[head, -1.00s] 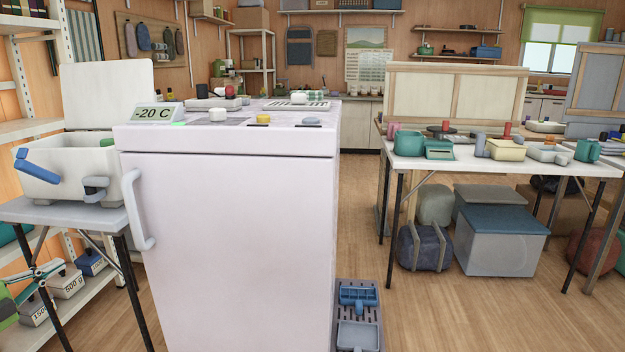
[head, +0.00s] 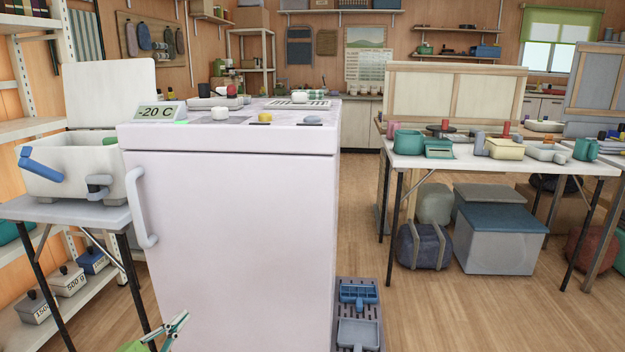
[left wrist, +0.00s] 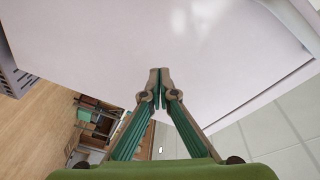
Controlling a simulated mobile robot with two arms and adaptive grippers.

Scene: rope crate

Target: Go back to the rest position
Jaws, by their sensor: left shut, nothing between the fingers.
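My left gripper (head: 172,328) shows at the bottom edge of the head view, low in front of the white freezer's (head: 235,235) door. In the left wrist view its green fingers (left wrist: 158,88) come together at the tips, shut with nothing between them. The freezer's pale surface fills the upper part of that view, beyond the fingertips. I cannot tell how far the tips are from it. The door handle (head: 140,207) is up and left of the gripper. My right gripper is not in view.
A small table (head: 60,212) with a white crate (head: 75,178) stands left of the freezer. A grey rack with blue trays (head: 357,312) sits on the floor at its right. A long table (head: 480,163) with dishes is further right. Wooden floor between is clear.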

